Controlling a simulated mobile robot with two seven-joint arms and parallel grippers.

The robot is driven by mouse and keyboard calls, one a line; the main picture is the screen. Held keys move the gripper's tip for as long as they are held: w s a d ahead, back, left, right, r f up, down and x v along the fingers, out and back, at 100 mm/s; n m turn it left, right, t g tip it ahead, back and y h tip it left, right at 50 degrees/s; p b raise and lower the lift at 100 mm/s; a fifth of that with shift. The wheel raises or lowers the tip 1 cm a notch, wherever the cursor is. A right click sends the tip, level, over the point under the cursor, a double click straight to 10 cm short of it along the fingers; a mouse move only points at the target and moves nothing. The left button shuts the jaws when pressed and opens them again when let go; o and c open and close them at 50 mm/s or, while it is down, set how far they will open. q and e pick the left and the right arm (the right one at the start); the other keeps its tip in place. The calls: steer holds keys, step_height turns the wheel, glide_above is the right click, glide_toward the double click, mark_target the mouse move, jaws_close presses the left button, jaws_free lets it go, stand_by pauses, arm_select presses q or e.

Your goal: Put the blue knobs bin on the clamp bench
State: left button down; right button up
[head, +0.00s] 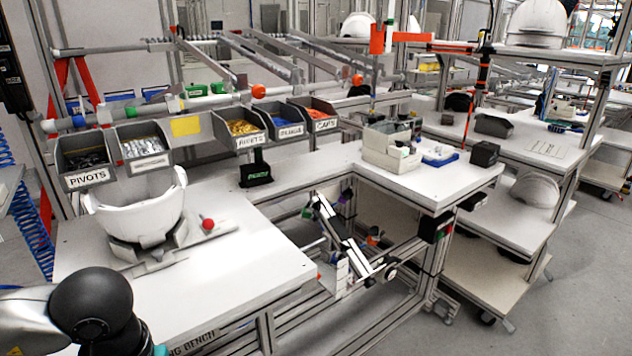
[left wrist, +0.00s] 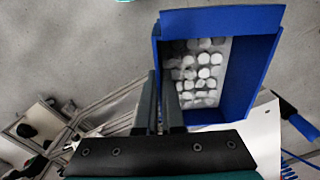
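The blue knobs bin (left wrist: 269,62) is in the left wrist view, an open box with several round white knobs inside. My left gripper (left wrist: 160,88) has one finger on each side of the bin's left wall, one inside and one outside, and appears shut on it. Grey floor shows around the bin, so it appears held up. The near white bench (head: 245,252) in the head view has a partly hidden front label ending in "NG BENCH". The head view shows my left arm at lower left, but neither gripper nor the bin.
A white helmet shell (head: 138,214) sits in a grey fixture with a red ball knob (head: 208,224) on the bench. Labelled grey bins, including pivots (head: 86,180), line its back. The bench's front right top is clear. A side bench (head: 430,187) holds boxes.

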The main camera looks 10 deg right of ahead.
arm_select(q)
steer(key=f, duration=0.1)
steer(key=s+f, duration=0.1)
steer(key=f, duration=0.1)
steer(key=s+f, duration=0.1)
steer(key=shift+f, duration=0.3)
steer(key=f, duration=0.2)
steer(key=d+f, duration=0.1)
steer(key=shift+s+f, duration=0.15)
steer(key=shift+s, duration=0.15)
arm_select(e)
steer(key=shift+s, duration=0.15)
